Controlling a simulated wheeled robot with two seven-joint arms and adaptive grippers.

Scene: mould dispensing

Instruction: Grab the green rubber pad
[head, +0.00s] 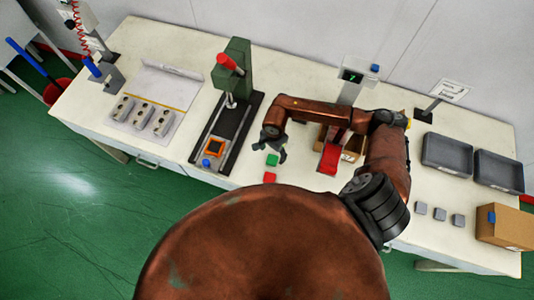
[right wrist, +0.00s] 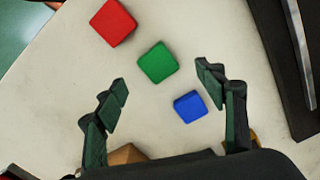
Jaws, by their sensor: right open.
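The green rubber pad (head: 272,160) lies flat on the white table near its front edge. In the right wrist view the green pad (right wrist: 158,62) is a square just beyond and between my fingertips. A red pad (head: 270,177) lies nearer the table edge; it also shows in the wrist view (right wrist: 114,22). A blue pad (right wrist: 190,106) lies between my fingers in the wrist view; I cannot make it out in the head view. My right gripper (head: 274,147) is open and empty, above the table beside the green pad. The wrist view shows its two spread fingers (right wrist: 164,80). My left gripper is not in view.
A green press (head: 234,70) with a red handle stands on a dark base left of my gripper. A cardboard box (head: 352,146) and a red object (head: 329,158) are to the right. Grey trays (head: 447,154) stand farther right.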

